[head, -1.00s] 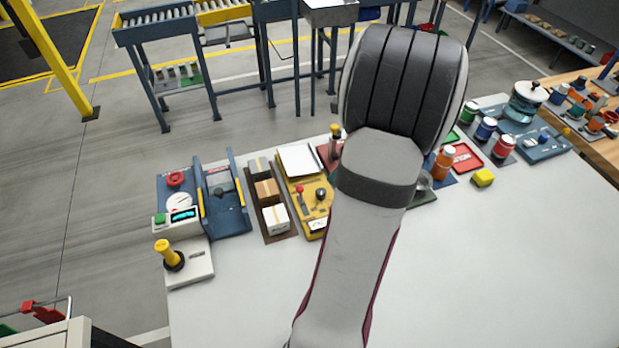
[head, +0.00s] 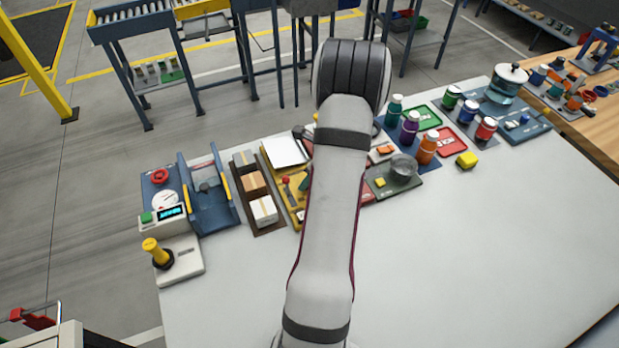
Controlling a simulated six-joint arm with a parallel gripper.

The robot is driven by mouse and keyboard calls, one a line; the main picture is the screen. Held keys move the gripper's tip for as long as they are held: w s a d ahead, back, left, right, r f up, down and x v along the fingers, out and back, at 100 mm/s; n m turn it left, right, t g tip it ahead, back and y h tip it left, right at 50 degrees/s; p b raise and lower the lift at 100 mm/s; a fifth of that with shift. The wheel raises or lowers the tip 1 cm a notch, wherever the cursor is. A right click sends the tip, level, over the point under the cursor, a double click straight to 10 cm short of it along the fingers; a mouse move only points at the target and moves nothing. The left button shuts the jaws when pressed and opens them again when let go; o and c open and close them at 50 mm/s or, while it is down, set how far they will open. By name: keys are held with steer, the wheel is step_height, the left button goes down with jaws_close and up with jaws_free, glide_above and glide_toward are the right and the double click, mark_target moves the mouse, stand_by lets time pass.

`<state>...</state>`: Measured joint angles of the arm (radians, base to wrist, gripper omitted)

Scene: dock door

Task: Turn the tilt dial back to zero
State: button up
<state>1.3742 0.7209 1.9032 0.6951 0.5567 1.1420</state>
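A control unit stands at the left end of the white table. On it are a round white dial face (head: 165,201), a red knob (head: 160,176), a green button (head: 146,217) and a small lit display (head: 171,212). The dial's pointer is too small to read, and I cannot tell for sure that this is the tilt dial. My arm reaches up the middle of the head view, to the right of this unit and apart from it. My gripper is not visible; my own arm seems to hide it.
A blue channel (head: 210,192) stands right beside the unit, then boxes (head: 255,186) and a yellow board (head: 293,205) partly behind my arm. A yellow-handled lever (head: 153,250) is in front. Bottles and trays fill the back right. The table's front (head: 440,250) is clear.

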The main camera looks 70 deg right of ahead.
jaws_close()
steer(key=shift+n, duration=0.4)
steer(key=n+y, duration=0.1)
steer(key=n, duration=0.1)
steer(key=n+y, duration=0.1)
steer(key=n, duration=0.1)
steer(key=shift+d+n, duration=0.2)
steer(key=shift+n, duration=0.2)
steer(key=n+y, duration=0.1)
steer(key=n, duration=0.2)
steer(key=n+g+y, duration=0.1)
steer(key=n, duration=0.2)
steer(key=shift+d, duration=0.1)
steer(key=shift+n, duration=0.3)
steer(key=shift+o, duration=2.3)
jaws_free()
steer(key=shift+w, duration=0.1)
